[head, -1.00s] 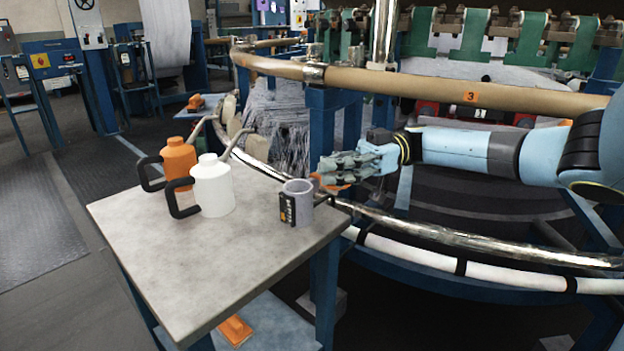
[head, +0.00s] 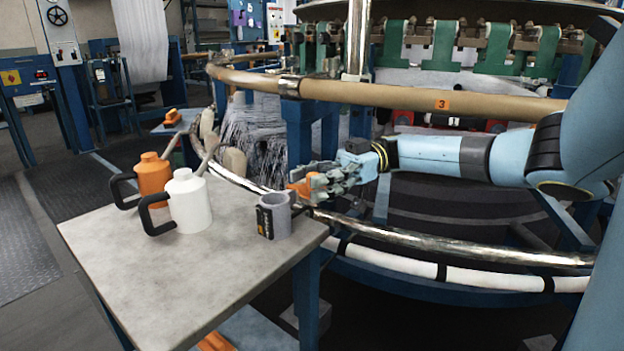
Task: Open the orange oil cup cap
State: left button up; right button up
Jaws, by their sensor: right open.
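A small orange part (head: 299,188), which looks like the oil cup cap, shows at the loom's front rail just behind the grey mug. My right gripper (head: 318,182) is beside it, with its grey-green fingers open and partly overlapping the orange. Whether the fingers touch it, and whether the cap stands open or closed, I cannot tell at this size. The cup under it is hidden. My left gripper is out of view.
A grey table (head: 150,275) stands in front. It holds an orange oil can (head: 153,175), a white oil can (head: 188,203) and a grey mug (head: 280,213) near the right corner. The loom's shiny rail (head: 450,245) curves past below my right arm.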

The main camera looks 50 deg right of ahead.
jog(key=shift+r, duration=0.1)
jog(key=shift+d, duration=0.4)
jog(key=v, duration=0.6)
jog(key=shift+d, duration=0.3)
jog(key=shift+s, duration=0.1)
